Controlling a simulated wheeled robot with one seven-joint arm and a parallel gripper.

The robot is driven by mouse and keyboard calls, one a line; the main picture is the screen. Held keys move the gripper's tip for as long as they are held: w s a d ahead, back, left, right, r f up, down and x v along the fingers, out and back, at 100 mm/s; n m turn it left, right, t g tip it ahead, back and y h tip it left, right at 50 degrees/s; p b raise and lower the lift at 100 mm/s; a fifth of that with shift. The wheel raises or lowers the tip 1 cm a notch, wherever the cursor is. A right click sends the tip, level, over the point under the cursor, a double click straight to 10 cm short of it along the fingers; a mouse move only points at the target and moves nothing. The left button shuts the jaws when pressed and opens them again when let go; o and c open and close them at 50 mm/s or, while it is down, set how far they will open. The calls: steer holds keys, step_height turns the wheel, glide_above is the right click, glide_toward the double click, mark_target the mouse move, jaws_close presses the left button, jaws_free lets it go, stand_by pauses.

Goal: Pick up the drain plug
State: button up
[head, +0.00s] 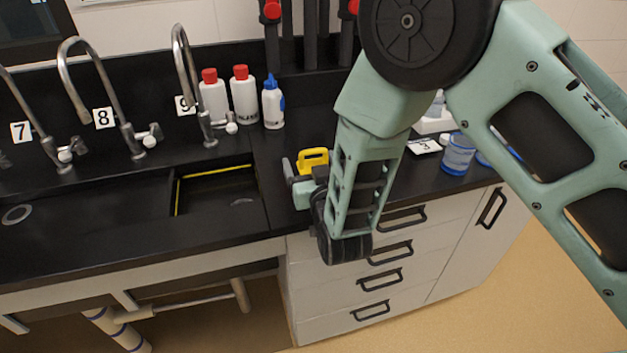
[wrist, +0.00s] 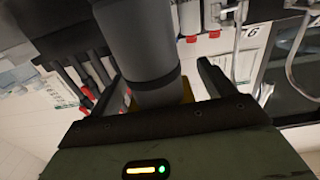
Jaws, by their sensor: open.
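The drain plug, as I take it, shows a yellow loop-shaped handle (head: 314,157) above the black counter in the head view, with its lower part hidden behind my gripper (head: 301,179). In the wrist view, which looks upside down, a thick dark grey cylinder (wrist: 142,45) with yellow at its end stands between my open jaws (wrist: 160,76). One finger is on each side of it. A gap shows on the right; contact on the left is hard to tell.
A black sink (head: 215,203) with yellow edging lies left of my gripper. Numbered taps, including the tap by label 9 (head: 205,127), and red-capped bottles (head: 243,94) stand behind. A blue-capped bottle (head: 273,104) is near. A blue-labelled container (head: 458,156) stands right of my arm.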

steer(key=c, duration=1.3)
steer(key=shift+c, duration=0.2)
steer(key=shift+r, duration=0.1)
